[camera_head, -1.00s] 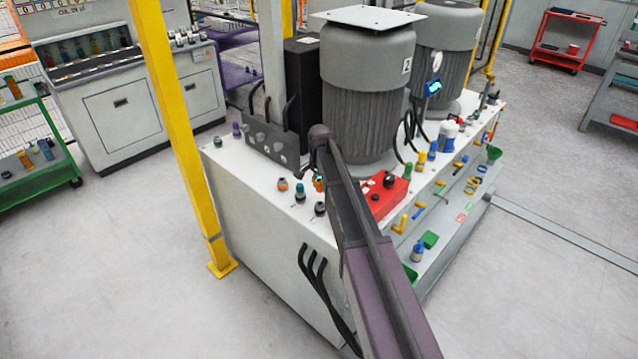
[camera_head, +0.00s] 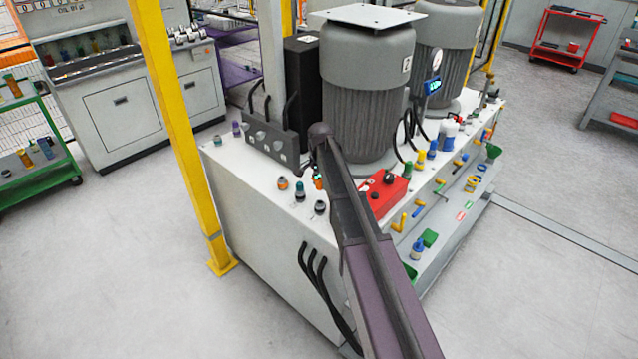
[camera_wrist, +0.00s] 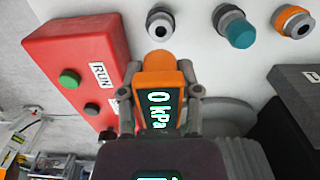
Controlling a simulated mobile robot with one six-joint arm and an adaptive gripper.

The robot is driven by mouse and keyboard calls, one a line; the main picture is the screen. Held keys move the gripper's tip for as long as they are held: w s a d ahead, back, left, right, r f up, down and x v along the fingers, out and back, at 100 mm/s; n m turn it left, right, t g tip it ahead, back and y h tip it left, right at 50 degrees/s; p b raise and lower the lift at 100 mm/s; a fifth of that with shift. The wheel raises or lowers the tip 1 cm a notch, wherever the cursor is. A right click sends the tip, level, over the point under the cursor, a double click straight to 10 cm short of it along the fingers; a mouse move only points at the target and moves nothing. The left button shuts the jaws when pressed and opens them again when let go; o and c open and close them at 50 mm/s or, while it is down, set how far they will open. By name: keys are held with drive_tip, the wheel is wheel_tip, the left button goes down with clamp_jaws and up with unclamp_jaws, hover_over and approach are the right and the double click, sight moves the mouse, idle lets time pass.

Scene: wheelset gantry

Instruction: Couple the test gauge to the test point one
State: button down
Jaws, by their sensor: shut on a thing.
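My gripper (camera_wrist: 160,92) is shut on the orange test gauge (camera_wrist: 160,62), whose display reads 0 kPa in the wrist view. In the head view only a bit of orange (camera_head: 318,182) shows beside my arm, which hides most of the gripper. Three round fittings stand on the white cabinet top: a grey one with a dark centre (camera_wrist: 159,23), a teal-capped one (camera_wrist: 236,28) and an orange-ringed one (camera_wrist: 293,22). The gauge's rounded end lies just below the grey fitting in the wrist view; contact cannot be told. No label shows which is test point one.
A red box (camera_wrist: 78,70) with a RUN label and a green button stands close left of the gauge in the wrist view. A large grey motor (camera_head: 366,95) and a dark hose block (camera_head: 268,138) stand behind. A yellow post (camera_head: 175,130) rises at left.

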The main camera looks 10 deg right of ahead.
drive_tip(key=shift+f+b, duration=2.75)
drive_tip(key=shift+f, duration=0.1)
drive_tip(key=shift+f+b, duration=0.5)
idle(0.8)
drive_tip(key=shift+c, duration=1.1)
unclamp_jaws()
drive_tip(key=shift+w+r, duration=0.1)
